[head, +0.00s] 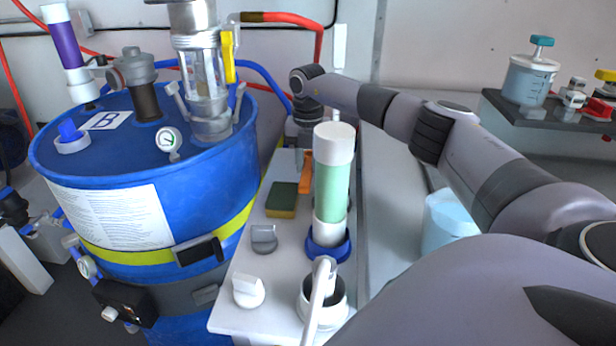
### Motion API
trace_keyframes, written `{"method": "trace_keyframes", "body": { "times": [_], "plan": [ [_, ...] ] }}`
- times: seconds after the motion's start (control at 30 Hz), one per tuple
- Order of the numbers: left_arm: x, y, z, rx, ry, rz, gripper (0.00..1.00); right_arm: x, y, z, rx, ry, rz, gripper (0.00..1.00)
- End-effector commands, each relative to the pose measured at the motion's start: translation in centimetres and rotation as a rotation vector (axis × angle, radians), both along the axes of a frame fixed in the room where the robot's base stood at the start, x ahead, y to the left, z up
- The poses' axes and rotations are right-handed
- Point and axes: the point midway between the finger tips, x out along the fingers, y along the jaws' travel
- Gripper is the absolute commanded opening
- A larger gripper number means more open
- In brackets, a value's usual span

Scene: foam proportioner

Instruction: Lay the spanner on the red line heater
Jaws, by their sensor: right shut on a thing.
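My right gripper (303,158) points down over the far part of the grey bench, behind a tall white-and-green cylinder. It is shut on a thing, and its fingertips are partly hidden. An orange piece (306,174) shows just below it, beside the cylinder; it may be the spanner, but too little shows to be sure. A red hose (290,18) runs along the back wall and bends down behind my right wrist. I cannot pick out the red line heater with certainty. My left gripper is not in view.
The tall cylinder (331,190) stands in a blue base. A green-and-yellow sponge (281,200) and two knobs lie left of it. A blue drum (150,190) with glass fittings fills the left. A dark shelf (545,114) with a jar is at right.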

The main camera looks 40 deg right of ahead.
Motion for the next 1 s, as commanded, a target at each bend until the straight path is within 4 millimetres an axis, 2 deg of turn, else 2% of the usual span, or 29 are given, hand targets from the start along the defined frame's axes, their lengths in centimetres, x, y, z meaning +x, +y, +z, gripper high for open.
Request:
{"method": "trace_keyframes", "body": {
  "times": [0.3, 0.67, 0.7, 0.77, 1.0],
  "plan": [
    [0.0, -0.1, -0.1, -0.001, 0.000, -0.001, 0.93, 0.0, 0.0, -3.9, 0.000, 0.002, 0.000, 0.00],
    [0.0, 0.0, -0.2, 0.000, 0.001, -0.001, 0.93, 0.0, 0.0, -4.4, 0.000, 0.000, 0.001, 0.00],
    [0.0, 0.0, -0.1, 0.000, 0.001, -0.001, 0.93, 0.0, 0.0, -4.4, -0.001, 0.001, 0.001, 0.37],
    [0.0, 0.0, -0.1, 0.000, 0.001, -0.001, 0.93, 0.0, 0.0, -4.4, -0.001, 0.001, 0.001, 0.53],
    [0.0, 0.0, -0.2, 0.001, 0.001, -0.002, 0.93, 0.0, 0.0, -4.4, -0.001, 0.001, 0.001, 0.53]
  ]
}}
